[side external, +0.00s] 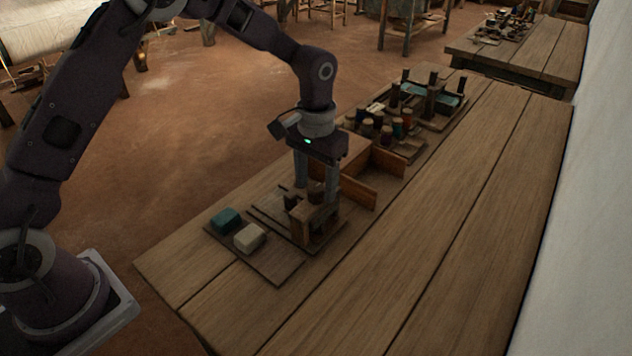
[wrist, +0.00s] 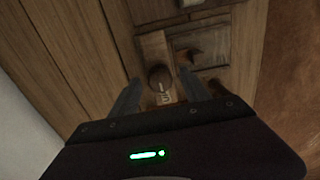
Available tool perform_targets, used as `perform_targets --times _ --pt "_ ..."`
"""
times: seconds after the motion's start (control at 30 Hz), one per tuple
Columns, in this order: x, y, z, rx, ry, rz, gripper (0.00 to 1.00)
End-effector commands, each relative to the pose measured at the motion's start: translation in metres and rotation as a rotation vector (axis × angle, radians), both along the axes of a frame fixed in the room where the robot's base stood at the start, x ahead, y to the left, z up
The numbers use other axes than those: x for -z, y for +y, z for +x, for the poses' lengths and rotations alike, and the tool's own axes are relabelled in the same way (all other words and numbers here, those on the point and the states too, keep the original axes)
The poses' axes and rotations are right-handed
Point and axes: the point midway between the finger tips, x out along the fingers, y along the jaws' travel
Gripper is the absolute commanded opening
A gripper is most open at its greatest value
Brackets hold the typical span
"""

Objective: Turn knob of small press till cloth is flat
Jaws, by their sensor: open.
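The small wooden press (side external: 318,222) stands on the near part of the wooden table in the side view. Its round dark knob (wrist: 160,77) shows in the wrist view, between the two fingers. My gripper (wrist: 156,85) points down over the press with its fingers apart, one on each side of the knob. In the side view my gripper (side external: 313,190) is low over the press and partly hides it. I cannot tell whether either finger touches the knob. I cannot make out the cloth or whether it is flat.
A teal block (side external: 226,221) and a cream block (side external: 249,237) lie on a board beside the press. A wooden divider (side external: 372,160) stands close behind my gripper. Several spools (side external: 386,130) are farther back. The table's right side (side external: 440,220) is clear.

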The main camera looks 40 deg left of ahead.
Motion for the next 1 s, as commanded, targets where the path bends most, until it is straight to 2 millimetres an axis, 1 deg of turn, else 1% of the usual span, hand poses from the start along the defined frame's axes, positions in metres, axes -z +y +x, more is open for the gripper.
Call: perform_targets --times 0.23,0.27,0.3,0.37,0.4,0.53,0.77,1.0 --pt "0.0029 0.0001 0.0001 0.0 -0.002 0.0 0.55" --pt "0.0028 0.0001 0.0001 0.0 -0.001 0.0 0.53" --pt "0.0028 0.0001 0.0001 0.0 -0.001 0.0 0.45" --pt "0.0027 0.0001 0.0 0.0 -0.001 0.0 0.33" --pt "0.0027 0.0002 0.0 0.0 -0.001 0.0 0.25" --pt "0.0026 0.0001 0.0 0.001 -0.001 0.0 0.0" --pt "0.0024 0.0001 0.0 0.015 -0.001 0.0 0.0" --pt "0.0023 0.0005 0.0001 0.118 -0.001 0.0 0.0"
